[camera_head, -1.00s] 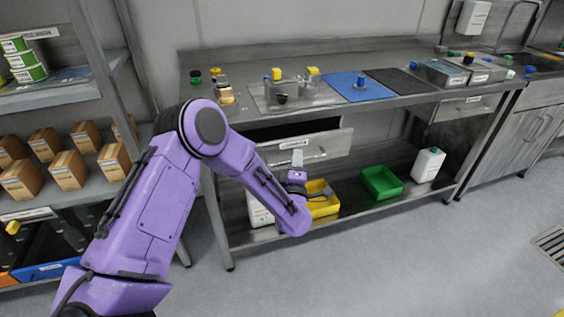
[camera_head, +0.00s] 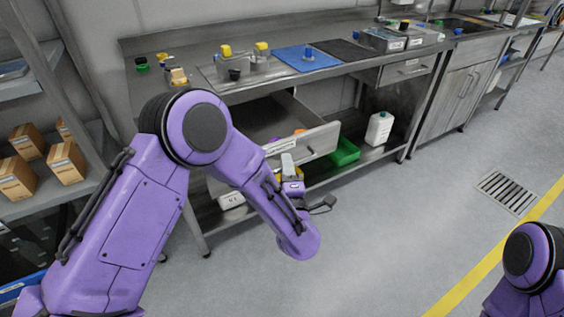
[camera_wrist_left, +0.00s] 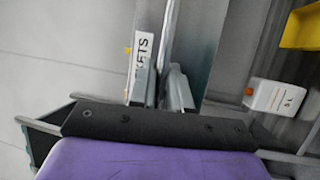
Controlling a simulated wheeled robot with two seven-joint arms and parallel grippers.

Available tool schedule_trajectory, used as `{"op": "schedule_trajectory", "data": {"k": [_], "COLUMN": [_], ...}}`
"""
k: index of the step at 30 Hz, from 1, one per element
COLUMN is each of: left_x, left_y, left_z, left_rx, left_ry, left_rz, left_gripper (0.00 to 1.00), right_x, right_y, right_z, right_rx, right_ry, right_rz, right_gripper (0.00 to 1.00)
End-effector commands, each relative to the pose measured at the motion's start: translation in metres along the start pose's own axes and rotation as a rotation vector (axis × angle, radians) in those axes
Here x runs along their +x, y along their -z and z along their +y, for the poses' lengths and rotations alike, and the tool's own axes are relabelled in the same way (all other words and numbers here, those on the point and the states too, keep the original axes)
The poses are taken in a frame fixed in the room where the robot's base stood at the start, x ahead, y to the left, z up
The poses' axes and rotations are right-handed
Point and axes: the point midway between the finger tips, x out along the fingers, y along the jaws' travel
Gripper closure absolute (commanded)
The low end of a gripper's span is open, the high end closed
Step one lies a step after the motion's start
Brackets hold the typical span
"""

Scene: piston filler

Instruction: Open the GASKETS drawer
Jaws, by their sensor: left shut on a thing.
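The GASKETS drawer (camera_head: 326,138) is pulled well out from under the steel workbench, and its interior shows in the head view. My left gripper (camera_head: 289,165) is at the drawer front, just below the label. In the left wrist view its fingers (camera_wrist_left: 163,85) are shut on the drawer handle (camera_wrist_left: 168,42), a thin metal bar. My right arm's elbow shows at the lower right, but the right gripper is out of view.
The workbench (camera_head: 240,90) carries a blue mat (camera_head: 307,60), a dark mat (camera_head: 343,50) and small parts. On its lower shelf are a green bin (camera_head: 345,152) and a white jug (camera_head: 379,128). A second, shut drawer (camera_head: 407,68) is at right. The floor in front is clear.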

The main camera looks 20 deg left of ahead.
Motion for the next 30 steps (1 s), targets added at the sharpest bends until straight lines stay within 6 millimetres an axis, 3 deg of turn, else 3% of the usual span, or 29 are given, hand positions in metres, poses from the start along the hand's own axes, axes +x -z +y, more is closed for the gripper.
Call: {"op": "schedule_trajectory", "data": {"k": [10,11,20,23,30], "left_x": [-0.001,-0.001,-0.002,-0.013,-0.07], "left_y": [0.001,0.001,0.001,0.0,0.0], "left_z": [0.0,0.0,0.0,-0.001,-0.001], "left_rx": [0.0,0.0,0.0,0.002,0.002], "left_ry": [0.001,0.001,0.001,0.001,0.0], "left_rz": [0.003,0.003,0.001,-0.003,-0.004], "left_gripper": [1.0,0.77,0.77,0.77,0.77], "right_x": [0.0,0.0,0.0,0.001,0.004], "right_y": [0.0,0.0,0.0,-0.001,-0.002], "right_z": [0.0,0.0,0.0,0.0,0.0], "right_rx": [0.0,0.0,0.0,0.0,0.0], "right_ry": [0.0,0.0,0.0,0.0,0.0], "right_rz": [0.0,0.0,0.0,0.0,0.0], "right_gripper": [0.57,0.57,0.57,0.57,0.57]}}
